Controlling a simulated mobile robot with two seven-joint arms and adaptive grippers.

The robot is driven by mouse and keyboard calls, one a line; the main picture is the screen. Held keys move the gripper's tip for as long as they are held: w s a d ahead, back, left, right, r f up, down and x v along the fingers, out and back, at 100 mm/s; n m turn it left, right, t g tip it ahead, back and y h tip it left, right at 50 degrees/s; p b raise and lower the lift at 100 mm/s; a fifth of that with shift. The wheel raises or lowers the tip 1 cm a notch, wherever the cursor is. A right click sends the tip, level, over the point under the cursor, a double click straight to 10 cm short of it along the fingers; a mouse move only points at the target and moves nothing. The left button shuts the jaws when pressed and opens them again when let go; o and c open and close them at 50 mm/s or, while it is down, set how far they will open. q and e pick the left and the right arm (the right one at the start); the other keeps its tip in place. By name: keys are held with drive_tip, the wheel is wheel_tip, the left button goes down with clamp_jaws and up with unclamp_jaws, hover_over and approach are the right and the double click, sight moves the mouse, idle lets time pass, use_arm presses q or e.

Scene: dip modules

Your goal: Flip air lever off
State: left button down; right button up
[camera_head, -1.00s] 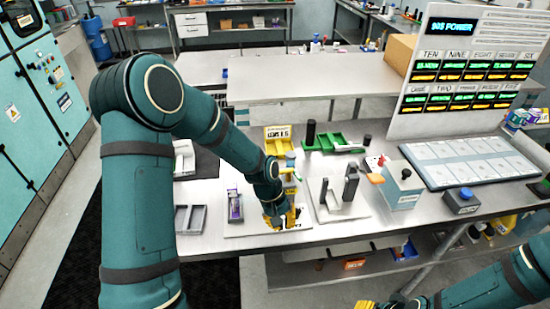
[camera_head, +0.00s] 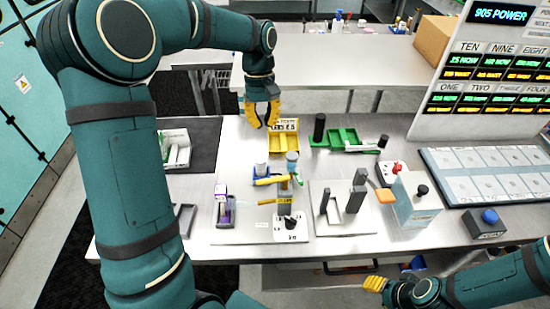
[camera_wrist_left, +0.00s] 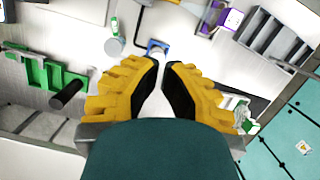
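My left gripper (camera_head: 262,113) is raised above the work table, behind the yellow bin, with its fingers apart and nothing between them. The left wrist view also shows its parted fingertips (camera_wrist_left: 165,66). Closer to the front stands a fixture with a yellow lever bar (camera_head: 269,181) beside a blue base (camera_head: 262,171). A white plate with a black knob (camera_head: 290,223) sits in front of it. I cannot tell for sure which part is the air lever. My right gripper (camera_head: 374,284) is low at the front right, with its finger opening unclear.
A yellow bin (camera_head: 284,142) and a green tray (camera_head: 342,138) stand behind the fixture. A grey stand (camera_head: 357,190), a light-blue box with a black knob (camera_head: 415,208) and a blue button box (camera_head: 486,222) are to the right. A purple-topped module (camera_head: 221,203) is to the left.

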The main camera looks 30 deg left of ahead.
sight(273, 180)
use_arm(q)
drive_tip(key=s+d+f, duration=0.4)
drive_tip(key=f, duration=0.6)
drive_tip(key=shift+s+f, duration=0.3)
drive_tip(key=shift+s, duration=0.05)
use_arm(e)
drive_tip(key=shift+f, duration=0.2)
